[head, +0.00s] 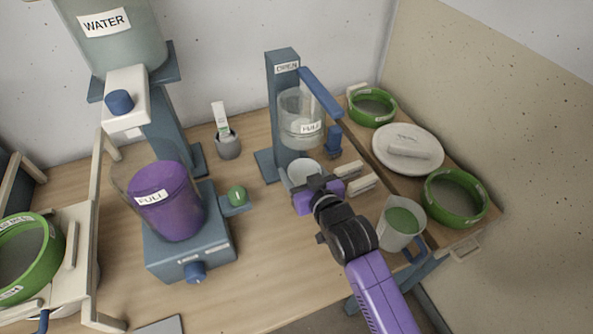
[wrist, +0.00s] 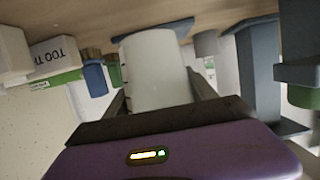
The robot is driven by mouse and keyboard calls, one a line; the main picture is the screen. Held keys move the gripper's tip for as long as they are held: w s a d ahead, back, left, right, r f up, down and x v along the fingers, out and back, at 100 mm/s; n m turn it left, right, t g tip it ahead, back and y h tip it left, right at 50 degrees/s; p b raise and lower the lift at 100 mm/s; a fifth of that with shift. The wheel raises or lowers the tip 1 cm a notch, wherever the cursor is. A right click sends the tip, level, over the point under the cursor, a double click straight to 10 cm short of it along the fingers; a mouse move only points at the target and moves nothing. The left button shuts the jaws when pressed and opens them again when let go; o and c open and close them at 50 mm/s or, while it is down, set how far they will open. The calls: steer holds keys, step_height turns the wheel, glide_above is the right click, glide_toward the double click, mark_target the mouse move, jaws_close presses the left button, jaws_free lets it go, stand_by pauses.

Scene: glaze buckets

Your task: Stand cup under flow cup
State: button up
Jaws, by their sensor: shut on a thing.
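The flow cup (head: 301,120) is a clear vessel with a "FULL" label, held on a blue-grey stand (head: 281,95) marked "OPEN". A white cup (head: 303,170) is below the flow cup, at the stand's foot; in the wrist view the cup (wrist: 157,70) fills the middle. My gripper (head: 316,186) is shut on the cup, with one finger on each side of it in the wrist view (wrist: 160,98). The cup looks upright. I cannot tell whether its bottom touches the stand's base. My gripper hides its near side.
A blue lever (head: 320,92) slants down beside the flow cup. A purple "FULL" vessel (head: 165,200) stands on a blue-grey unit at left. A grey pot (head: 228,145) stands behind. Green-rimmed sieves (head: 455,198), a white lid (head: 408,146) and a jug (head: 400,222) are at right.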

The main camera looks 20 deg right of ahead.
mark_target(300, 178)
steer(key=shift+w, duration=1.1)
steer(key=shift+w+f, duration=0.15)
steer(key=shift+f, duration=1.6)
steer(key=shift+f, duration=0.2)
steer(key=o, duration=1.3)
steer(key=shift+o, duration=0.2)
